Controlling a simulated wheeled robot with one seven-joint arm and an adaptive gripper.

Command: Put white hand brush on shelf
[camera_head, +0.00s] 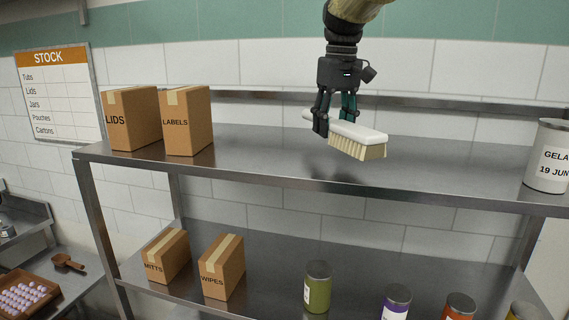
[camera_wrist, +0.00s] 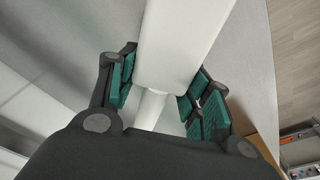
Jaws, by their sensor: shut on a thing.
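The white hand brush (camera_head: 357,134) has a white back and cream bristles that point down. My gripper (camera_head: 336,118) is shut on its handle and holds it over the metal shelf's top board (camera_head: 270,165), near the middle. In the head view the brush looks a little above the board, with a dark patch below it; whether it touches is hard to tell. In the wrist view the brush (camera_wrist: 180,45) runs up between the green finger pads of my gripper (camera_wrist: 160,100), with its narrow neck between them.
Boxes marked LIDS (camera_head: 132,118) and LABELS (camera_head: 187,120) stand at the top board's left. A white GELA container (camera_head: 548,158) stands at its right end. The board between is bare around the brush. The lower board (camera_head: 270,270) holds two boxes and several jars.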

